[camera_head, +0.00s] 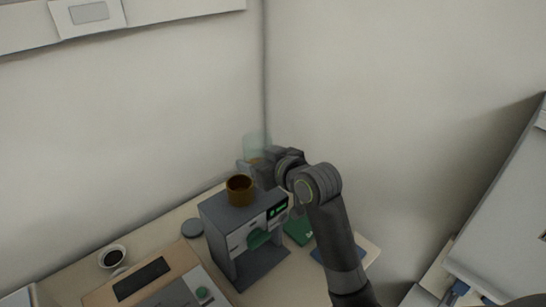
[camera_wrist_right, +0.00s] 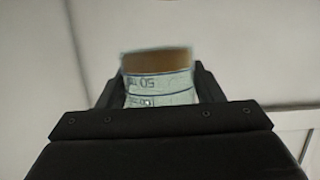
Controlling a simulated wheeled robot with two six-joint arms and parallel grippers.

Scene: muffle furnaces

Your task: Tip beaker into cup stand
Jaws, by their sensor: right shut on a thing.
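A clear glass beaker (camera_head: 256,142) is held in my right gripper (camera_head: 254,165), above and behind the grey machine. In the head view it looks roughly upright, with some brown at its lower part. In the right wrist view the beaker (camera_wrist_right: 158,88) sits between the two fingers, with printed marks and a brown band. A brown cup (camera_head: 240,191) stands on top of the grey machine (camera_head: 225,213), in front and slightly left of the gripper, apart from the beaker. I cannot tell which thing is the cup stand. My left gripper is out of view.
A white cup (camera_head: 112,257) with dark contents stands at the left of the table. A round grey disc (camera_head: 192,229) lies left of the machine. A green item (camera_head: 299,231) lies to its right. Walls close off the back and right.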

